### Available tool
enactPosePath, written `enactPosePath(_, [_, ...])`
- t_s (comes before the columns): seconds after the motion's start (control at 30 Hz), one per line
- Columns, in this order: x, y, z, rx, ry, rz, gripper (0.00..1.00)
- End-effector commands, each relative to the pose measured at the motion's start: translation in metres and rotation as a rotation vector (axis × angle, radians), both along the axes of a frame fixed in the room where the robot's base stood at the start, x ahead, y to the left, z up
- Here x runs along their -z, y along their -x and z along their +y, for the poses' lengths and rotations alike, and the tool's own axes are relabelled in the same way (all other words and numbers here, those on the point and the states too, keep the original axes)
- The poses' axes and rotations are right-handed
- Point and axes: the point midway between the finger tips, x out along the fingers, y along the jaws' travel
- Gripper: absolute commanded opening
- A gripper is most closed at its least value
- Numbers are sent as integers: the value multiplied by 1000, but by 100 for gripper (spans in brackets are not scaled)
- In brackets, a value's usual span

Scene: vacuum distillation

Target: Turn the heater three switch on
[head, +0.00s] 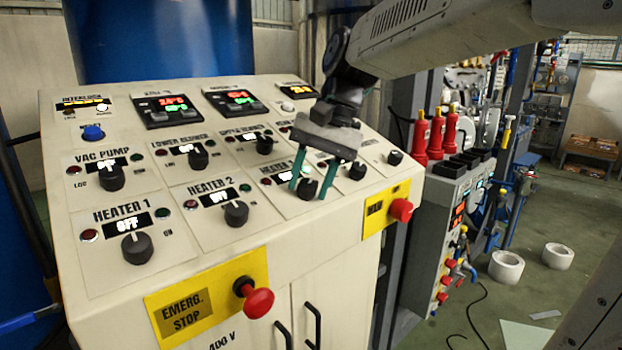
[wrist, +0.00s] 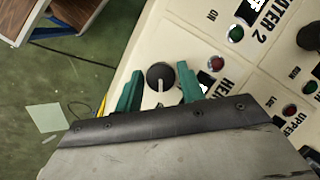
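The heater three switch is a round black knob (head: 308,189) on the sloped cream control panel (head: 330,215), in the row after the heater 1 and heater 2 knobs. Its label is partly covered by my gripper in the head view. My gripper (head: 308,182) is over this knob, with its green fingers apart on either side. In the wrist view the knob (wrist: 160,76) has a pale pointer line and sits between the open fingertips (wrist: 158,84). I see a gap between the knob and the fingers there. The display's reading beside it is not legible.
The heater 2 knob (head: 236,213) and heater 1 knob (head: 136,248) are to the left, both displays reading OFF. Another black knob (head: 357,170) is close on the right. Red emergency stop buttons (head: 258,302) (head: 401,209) project from the front edge.

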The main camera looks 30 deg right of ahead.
Motion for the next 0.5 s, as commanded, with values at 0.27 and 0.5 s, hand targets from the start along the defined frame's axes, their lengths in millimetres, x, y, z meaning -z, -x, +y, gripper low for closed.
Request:
enactPosePath(0.27, [0, 0, 0, -1, 0, 0, 54])
enactPosePath(0.5, [-19, 1, -7, 1, 1, -4, 54])
